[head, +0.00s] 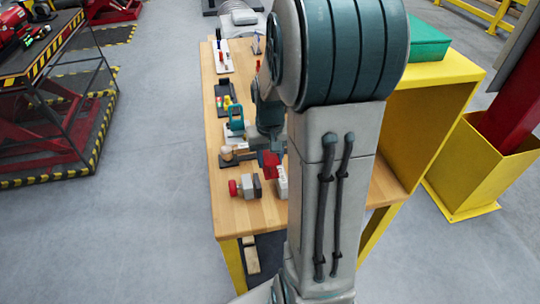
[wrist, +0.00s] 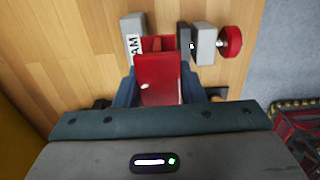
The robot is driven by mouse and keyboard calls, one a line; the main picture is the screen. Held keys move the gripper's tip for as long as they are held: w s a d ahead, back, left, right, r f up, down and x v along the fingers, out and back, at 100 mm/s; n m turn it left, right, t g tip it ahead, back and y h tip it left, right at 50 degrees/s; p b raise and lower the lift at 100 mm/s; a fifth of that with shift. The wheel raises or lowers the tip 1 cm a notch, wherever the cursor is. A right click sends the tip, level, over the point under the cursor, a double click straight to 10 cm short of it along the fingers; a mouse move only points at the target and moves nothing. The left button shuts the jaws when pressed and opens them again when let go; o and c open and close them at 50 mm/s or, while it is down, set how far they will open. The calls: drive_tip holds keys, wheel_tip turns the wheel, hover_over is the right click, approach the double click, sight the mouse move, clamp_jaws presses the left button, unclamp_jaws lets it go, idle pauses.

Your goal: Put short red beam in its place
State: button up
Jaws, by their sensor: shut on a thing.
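My gripper (wrist: 160,88) is shut on the short red beam (wrist: 160,78), with a blue-grey finger on each side of it. In the head view the red beam (head: 270,163) shows beneath my gripper, partly hidden by my arm. A white block with the letters "AM" visible (wrist: 133,42) stands just beyond the beam in the wrist view. More red shows beside this block; I cannot tell whether it belongs to the beam. I cannot tell whether the beam touches the block. In the head view the white block (head: 281,182) is partly behind my arm.
A grey fixture (wrist: 204,43) with a red knob (wrist: 230,42) stands right of the beam in the wrist view. The wooden table (head: 232,214) holds several fixtures and tools along its left side. A yellow shelf frame (head: 440,85) with a green case (head: 428,42) is at the right.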

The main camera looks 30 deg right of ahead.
sight(270, 171)
drive_tip(key=shift+f+b, duration=0.4)
drive_tip(key=shift+f, duration=0.4)
drive_tip(key=shift+f+b, duration=1.7)
drive_tip(key=shift+f, duration=0.25)
idle(0.9)
drive_tip(key=o, duration=1.3)
wheel_tip(270, 171, up, 13)
drive_tip(key=shift+r, duration=0.45)
drive_tip(key=shift+a, duration=0.1)
